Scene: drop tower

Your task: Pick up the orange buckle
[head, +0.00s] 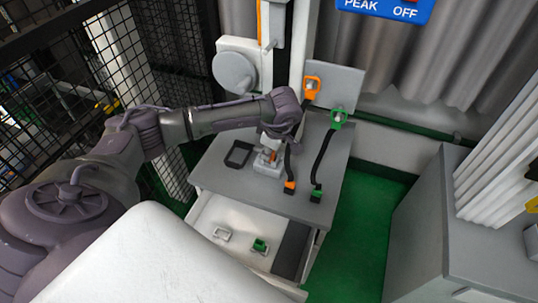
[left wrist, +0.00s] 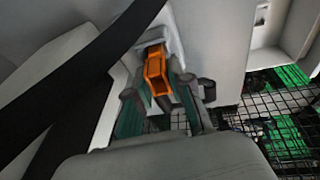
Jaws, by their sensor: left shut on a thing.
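An orange buckle (left wrist: 156,74) sits between the fingers of my left gripper (left wrist: 160,90) in the left wrist view. The gripper is shut on it. In the head view my left gripper (head: 268,152) points down just above the grey tabletop. A bit of the orange buckle (head: 272,156) shows at its fingertips, near a small light block (head: 268,168); I cannot tell whether the buckle touches that block. Another orange end piece (head: 290,187) is on a black strap (head: 291,160) right beside the gripper. My right gripper is not in view.
A grey panel behind holds an orange fitting (head: 312,84) and a green one (head: 338,117). A second black strap ends in a green piece (head: 316,196). A black frame (head: 238,154) lies left. The open drawer holds a white clip (head: 221,234) and a green buckle (head: 260,246).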

